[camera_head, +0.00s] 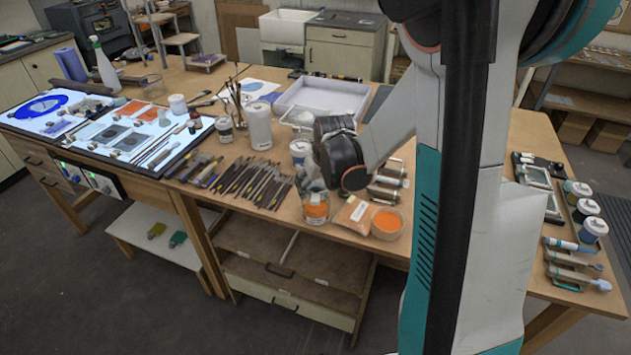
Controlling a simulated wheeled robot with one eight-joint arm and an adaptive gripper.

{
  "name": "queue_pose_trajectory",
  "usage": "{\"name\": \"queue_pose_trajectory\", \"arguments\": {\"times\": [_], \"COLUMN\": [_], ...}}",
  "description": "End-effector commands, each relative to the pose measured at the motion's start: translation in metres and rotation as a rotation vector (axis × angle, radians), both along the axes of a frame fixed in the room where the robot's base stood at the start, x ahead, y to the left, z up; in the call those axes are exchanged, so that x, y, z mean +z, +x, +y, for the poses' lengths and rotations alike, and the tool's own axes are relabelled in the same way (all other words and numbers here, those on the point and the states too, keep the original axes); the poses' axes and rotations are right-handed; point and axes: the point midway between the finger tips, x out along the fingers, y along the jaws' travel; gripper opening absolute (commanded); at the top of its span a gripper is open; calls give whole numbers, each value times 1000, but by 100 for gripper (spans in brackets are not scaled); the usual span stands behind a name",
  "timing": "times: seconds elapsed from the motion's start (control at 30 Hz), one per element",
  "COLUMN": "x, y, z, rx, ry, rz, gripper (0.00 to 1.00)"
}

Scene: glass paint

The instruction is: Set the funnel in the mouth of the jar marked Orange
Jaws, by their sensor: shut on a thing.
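The jar with an orange band (316,211) stands near the front edge of the wooden table; its lettering is too small to read. My gripper (316,178) points down just above it and covers most of its mouth. It is shut on a small greyish piece, which looks like the funnel (311,184), directly over the jar's top. The fingertips and the funnel's spout are too small and hidden to make out. I cannot tell whether the funnel touches the jar or sits inside its mouth.
A bag of orange powder (352,212) and a bowl of orange powder (387,224) stand right of the jar. Many tools (252,183) lie to its left. A white-lidded jar (300,150) and a white tray (345,97) stand behind. My arm hides the table's right-middle part.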

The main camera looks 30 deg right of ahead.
Motion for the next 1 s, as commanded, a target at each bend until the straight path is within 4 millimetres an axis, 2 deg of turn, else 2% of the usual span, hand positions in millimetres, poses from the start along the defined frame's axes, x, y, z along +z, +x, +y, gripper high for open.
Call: {"name": "queue_pose_trajectory", "arguments": {"times": [0.5,1.0], "x": [-47,-52], "y": [0,0], "z": [0,0], "rx": [0,0], "ry": [0,0], "rz": [0,0], "gripper": [42,42]}}
